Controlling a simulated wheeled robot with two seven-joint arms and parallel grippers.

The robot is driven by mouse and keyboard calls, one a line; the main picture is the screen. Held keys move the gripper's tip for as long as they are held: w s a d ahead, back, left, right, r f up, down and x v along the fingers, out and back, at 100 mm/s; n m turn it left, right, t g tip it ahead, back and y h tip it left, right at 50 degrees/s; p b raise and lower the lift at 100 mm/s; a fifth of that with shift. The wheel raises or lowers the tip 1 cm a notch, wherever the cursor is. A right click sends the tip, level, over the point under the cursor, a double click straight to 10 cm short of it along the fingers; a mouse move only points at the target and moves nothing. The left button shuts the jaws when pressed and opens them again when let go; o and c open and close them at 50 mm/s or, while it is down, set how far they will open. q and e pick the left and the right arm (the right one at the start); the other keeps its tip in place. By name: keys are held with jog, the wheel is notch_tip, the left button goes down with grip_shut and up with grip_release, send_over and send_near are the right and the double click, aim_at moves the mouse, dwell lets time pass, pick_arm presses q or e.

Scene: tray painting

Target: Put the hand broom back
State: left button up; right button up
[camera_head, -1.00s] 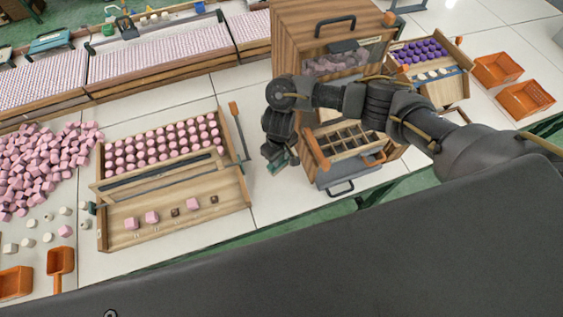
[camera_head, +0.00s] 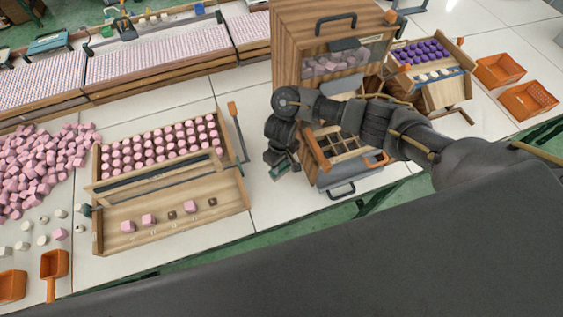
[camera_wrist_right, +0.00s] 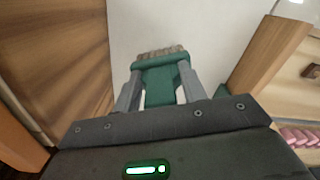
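The hand broom shows in the right wrist view as a green head (camera_wrist_right: 160,78) with a row of tan bristles at its far edge. My right gripper (camera_wrist_right: 160,92) has a finger on each side of the green part and is shut on it. In the head view, my right gripper (camera_head: 282,163) is above the white table between the wooden tray and the wooden cabinet; a small green part of the broom (camera_head: 281,170) shows at its tip. My left gripper is in neither view.
A wooden tray (camera_head: 247,200) with pink pieces is on the left, an orange-handled tool (camera_head: 238,128) along its right side. The wooden cabinet (camera_head: 289,47) with an open compartment drawer (camera_head: 343,179) is close to my right arm. Orange bins (camera_head: 527,99) stand far right. Bare table shows below the gripper.

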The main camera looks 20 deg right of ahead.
jog(key=shift+o, duration=0.6)
notch_tip(320, 180, up, 11)
jog(key=p, duration=0.4)
jog(key=shift+r, duration=0.65)
